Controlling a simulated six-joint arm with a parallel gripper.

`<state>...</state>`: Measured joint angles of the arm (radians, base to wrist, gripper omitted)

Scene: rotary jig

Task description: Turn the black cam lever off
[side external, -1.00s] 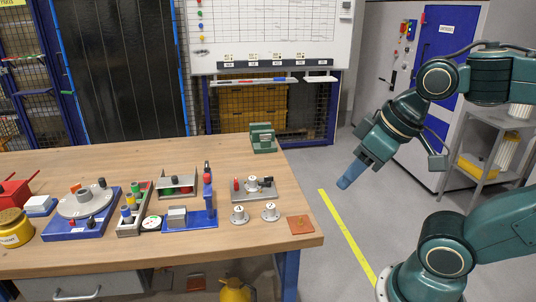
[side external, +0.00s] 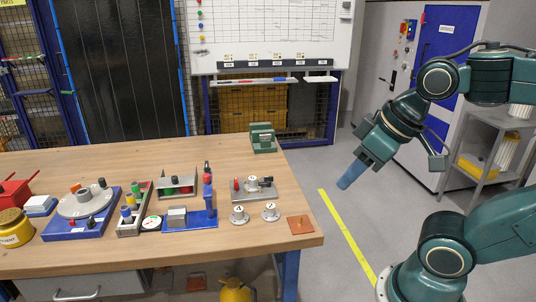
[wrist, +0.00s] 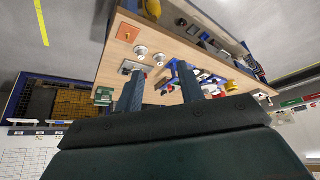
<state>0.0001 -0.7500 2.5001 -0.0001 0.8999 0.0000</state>
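A small black lever (side external: 266,180) shows on a grey plate fixture (side external: 241,195) near the right part of the bench; this looks like the cam lever. It lies beside a round, numbered grey disc, with a red knob at the plate's left. The lever is too small to read its exact setting. In the wrist view the fixture is partly hidden behind a finger. My gripper (side external: 348,179) hangs in free air right of the bench, well away from the lever, pointing down and left. In the wrist view its two fingers (wrist: 160,72) are apart with nothing between them.
The wooden bench (side external: 225,150) also carries a rotary jig (side external: 70,206) on a blue base, a blue stand (side external: 205,217), two loose numbered discs (side external: 239,215), an orange square (side external: 300,225) and a green block (side external: 263,138). The bench's back middle is clear.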

